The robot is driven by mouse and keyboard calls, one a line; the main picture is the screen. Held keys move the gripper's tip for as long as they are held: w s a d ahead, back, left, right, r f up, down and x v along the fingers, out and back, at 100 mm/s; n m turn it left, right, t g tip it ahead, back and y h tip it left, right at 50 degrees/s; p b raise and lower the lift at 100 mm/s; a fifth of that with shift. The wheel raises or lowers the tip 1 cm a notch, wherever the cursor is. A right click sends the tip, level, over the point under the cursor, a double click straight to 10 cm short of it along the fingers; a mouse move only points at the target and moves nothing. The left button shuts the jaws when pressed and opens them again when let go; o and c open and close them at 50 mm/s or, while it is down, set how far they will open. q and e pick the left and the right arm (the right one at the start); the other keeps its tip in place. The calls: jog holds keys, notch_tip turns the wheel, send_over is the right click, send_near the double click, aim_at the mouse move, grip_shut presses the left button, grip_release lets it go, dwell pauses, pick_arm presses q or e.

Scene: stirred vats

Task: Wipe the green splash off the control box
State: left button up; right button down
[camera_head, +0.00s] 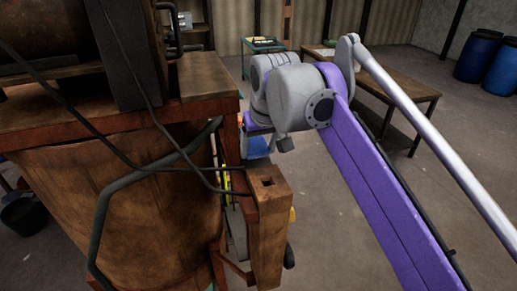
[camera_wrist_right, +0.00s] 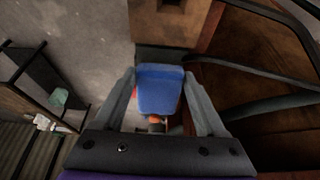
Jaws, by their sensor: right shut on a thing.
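My right gripper (camera_wrist_right: 159,78) is shut on a blue block (camera_wrist_right: 160,92), which sits between its two grey fingers in the right wrist view. Some red and orange shows beside and below the block. In the head view the blue block (camera_head: 256,146) is partly hidden under my grey wrist, behind the vat's edge. A rusty brown box (camera_head: 268,225), which looks like the control box, hangs at the vat's right side. The box (camera_wrist_right: 172,28) also shows beyond the block in the wrist view; I cannot tell whether they touch. No green splash shows on its visible faces. My left gripper is not in view.
The large rusty vat (camera_head: 140,215) fills the left, with a bent dark pipe (camera_head: 100,220) and loose black cables in front. A wooden table (camera_head: 400,85) and blue barrels (camera_head: 478,55) stand behind. Open floor (camera_head: 345,235) lies right of the box.

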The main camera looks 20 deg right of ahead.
aim_at(256, 143)
jog(key=shift+w+r, duration=0.2)
jog(key=shift+r, duration=0.75)
jog(key=shift+w+v, duration=0.25)
jog(key=shift+v, duration=1.1)
jog(key=shift+w+r, duration=0.15)
jog(key=shift+r, duration=1.45)
